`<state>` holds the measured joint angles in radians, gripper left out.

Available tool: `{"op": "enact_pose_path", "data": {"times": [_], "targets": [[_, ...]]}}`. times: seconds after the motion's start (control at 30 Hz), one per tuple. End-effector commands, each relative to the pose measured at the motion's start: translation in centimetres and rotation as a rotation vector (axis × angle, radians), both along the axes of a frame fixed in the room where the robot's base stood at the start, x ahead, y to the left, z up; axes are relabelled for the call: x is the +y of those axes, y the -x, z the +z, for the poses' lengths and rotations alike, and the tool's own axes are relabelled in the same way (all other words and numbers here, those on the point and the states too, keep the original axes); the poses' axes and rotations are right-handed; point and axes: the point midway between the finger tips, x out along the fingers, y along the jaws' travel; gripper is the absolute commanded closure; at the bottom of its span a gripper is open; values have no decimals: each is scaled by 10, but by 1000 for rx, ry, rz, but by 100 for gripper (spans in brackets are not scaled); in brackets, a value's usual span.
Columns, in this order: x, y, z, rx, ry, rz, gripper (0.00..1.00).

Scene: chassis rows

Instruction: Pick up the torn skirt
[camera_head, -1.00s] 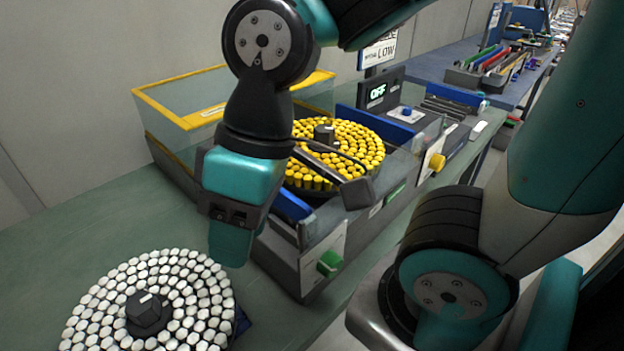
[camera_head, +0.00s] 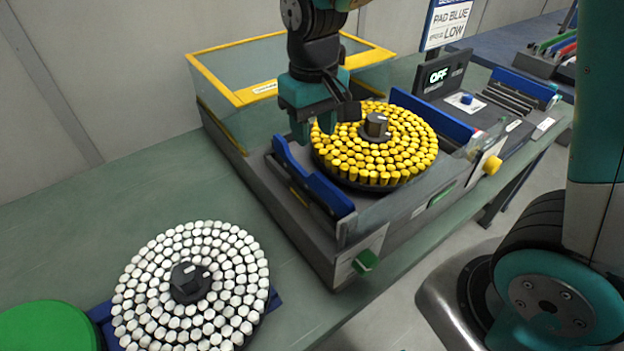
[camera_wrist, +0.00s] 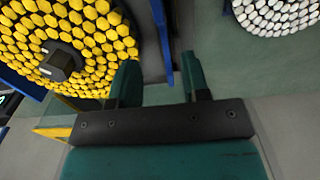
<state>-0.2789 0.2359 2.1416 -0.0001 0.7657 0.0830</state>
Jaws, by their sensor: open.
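I see nothing I can surely name as a torn skirt, and no tear shows. A round disc of yellow bristle tufts (camera_head: 405,165) with a dark hub sits in the grey machine; it is also at the upper left of the wrist view (camera_wrist: 95,35). A similar white-tufted disc (camera_head: 150,270) lies on the bench, partly over a blue piece, and shows at the upper right of the wrist view (camera_wrist: 280,15). My gripper (camera_head: 318,128) is over the left edge of the yellow disc, partly hidden by its own body. In the wrist view its fingers (camera_wrist: 159,78) are apart and empty.
A clear box with a yellow rim (camera_head: 240,98) stands behind the machine (camera_head: 325,235), which has blue rails (camera_head: 315,182) and a green knob (camera_head: 365,261). A display (camera_head: 440,76) reads OFF. A green round thing (camera_head: 45,328) lies at lower left.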

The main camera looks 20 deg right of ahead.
Motion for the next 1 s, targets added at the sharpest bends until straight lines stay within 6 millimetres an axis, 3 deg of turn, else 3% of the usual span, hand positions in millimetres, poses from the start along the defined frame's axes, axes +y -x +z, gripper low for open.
{"op": "enact_pose_path", "data": {"times": [0.1,0.23,0.47,0.8,1.0], "targets": [[0,1,-28,6,1,0,57],[0,1,-51,4,0,0,57],[0,0,-69,0,-1,0,57],[0,-3,-113,2,-1,1,57],[0,-3,-118,-2,-1,1,57]]}}
